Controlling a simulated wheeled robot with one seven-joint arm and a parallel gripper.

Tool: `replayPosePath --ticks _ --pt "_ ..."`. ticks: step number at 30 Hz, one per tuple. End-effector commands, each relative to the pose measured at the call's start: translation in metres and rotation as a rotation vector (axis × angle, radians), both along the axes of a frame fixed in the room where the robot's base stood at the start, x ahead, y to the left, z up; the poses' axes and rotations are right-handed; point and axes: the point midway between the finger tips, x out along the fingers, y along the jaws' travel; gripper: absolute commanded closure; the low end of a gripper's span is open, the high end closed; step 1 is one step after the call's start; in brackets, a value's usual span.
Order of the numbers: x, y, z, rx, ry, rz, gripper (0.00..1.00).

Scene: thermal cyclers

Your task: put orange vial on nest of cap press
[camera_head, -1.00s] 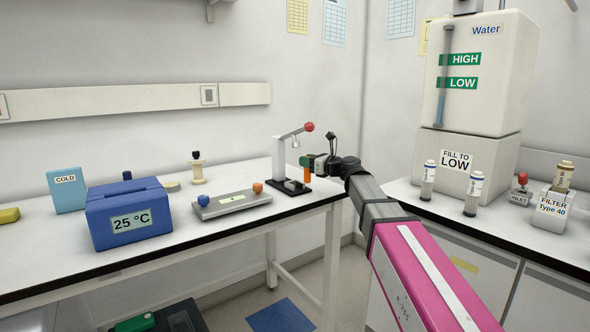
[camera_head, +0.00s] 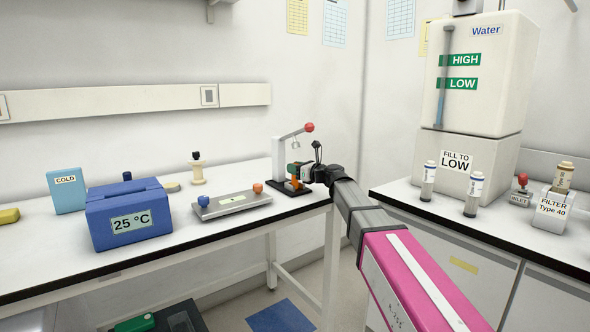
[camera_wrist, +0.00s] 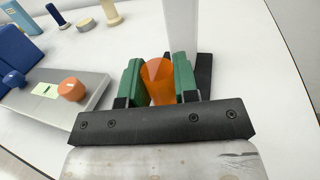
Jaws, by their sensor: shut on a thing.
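The orange vial (camera_wrist: 157,80) is between the green finger pads of my gripper (camera_wrist: 158,80) in the wrist view, and the gripper is shut on it. In the head view the vial (camera_head: 296,183) shows small, just below my gripper (camera_head: 295,170), over the base of the cap press. The cap press (camera_head: 278,158) has a white column, a black base and a raised lever with a red knob (camera_head: 309,127). Its white column (camera_wrist: 182,30) stands just beyond the vial in the wrist view. The nest is hidden, and I cannot tell whether the vial touches it.
A grey tray (camera_head: 232,203) with a blue and an orange knob stands left of the press. A blue 25 °C box (camera_head: 128,215) is further left. The table's front edge runs close to the press. A water tank (camera_head: 470,100) stands on the right bench.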

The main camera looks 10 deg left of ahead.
Motion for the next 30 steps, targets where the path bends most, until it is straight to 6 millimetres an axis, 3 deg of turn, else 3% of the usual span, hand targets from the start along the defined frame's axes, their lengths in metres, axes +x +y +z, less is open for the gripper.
replayPosePath --ticks 3,4,6,17,23,30 --pt "0.000 0.000 -0.002 0.000 0.000 0.000 0.95" --pt "0.000 0.000 -0.002 0.000 0.000 0.000 0.69" --pt "0.000 0.000 -0.002 0.000 0.000 0.000 0.46" --pt "0.000 0.000 0.001 0.000 0.000 0.000 0.46" --pt "-0.014 -0.026 0.000 0.000 0.000 -0.002 0.46" --pt "-0.034 -0.071 0.000 0.000 0.000 -0.003 0.46"
